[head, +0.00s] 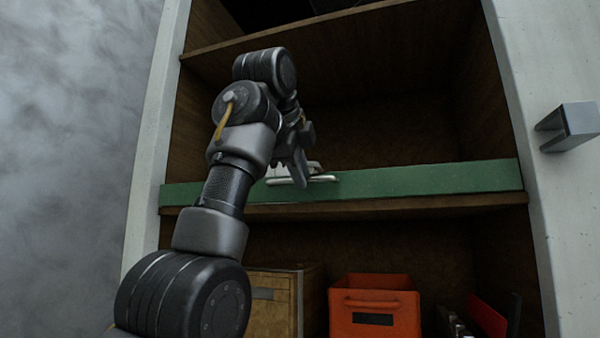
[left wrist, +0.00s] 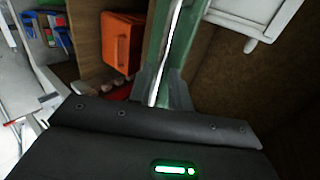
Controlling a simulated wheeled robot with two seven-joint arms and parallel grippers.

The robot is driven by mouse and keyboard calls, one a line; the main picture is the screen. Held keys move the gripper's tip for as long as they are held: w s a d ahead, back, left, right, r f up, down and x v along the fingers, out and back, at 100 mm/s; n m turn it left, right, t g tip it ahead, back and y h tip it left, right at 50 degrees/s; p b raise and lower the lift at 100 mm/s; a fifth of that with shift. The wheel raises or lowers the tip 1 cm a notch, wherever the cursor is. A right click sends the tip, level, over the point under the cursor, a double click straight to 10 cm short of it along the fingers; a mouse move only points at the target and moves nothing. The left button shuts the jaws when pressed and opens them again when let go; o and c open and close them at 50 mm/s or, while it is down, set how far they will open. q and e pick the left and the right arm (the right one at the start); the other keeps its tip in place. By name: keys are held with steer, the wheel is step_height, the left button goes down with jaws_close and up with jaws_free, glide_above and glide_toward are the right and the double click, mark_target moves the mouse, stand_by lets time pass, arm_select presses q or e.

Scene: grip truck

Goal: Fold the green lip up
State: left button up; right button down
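The green lip (head: 420,180) is a long flat strip along the front edge of the middle shelf. It stands above the shelf board, roughly upright. My left gripper (head: 301,172) is at the lip, left of its middle, fingers pointing down. In the left wrist view the two dark fingertips (left wrist: 162,75) are close together at the green lip (left wrist: 187,45), beside a bright line along it. Whether they pinch the lip is not clear. My right gripper is not in view.
An orange bin (head: 375,318) and a wooden box (head: 268,315) stand in the compartment below. A side panel with a handle (head: 570,125) is at the right. The middle shelf is otherwise mostly clear.

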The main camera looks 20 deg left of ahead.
arm_select(q)
steer(key=b+v, duration=0.1)
steer(key=v, duration=0.9)
steer(key=shift+s+b, duration=0.15)
steer(key=shift+b, duration=0.15)
steer(key=shift+r, duration=0.2)
steer(key=shift+f, duration=0.1)
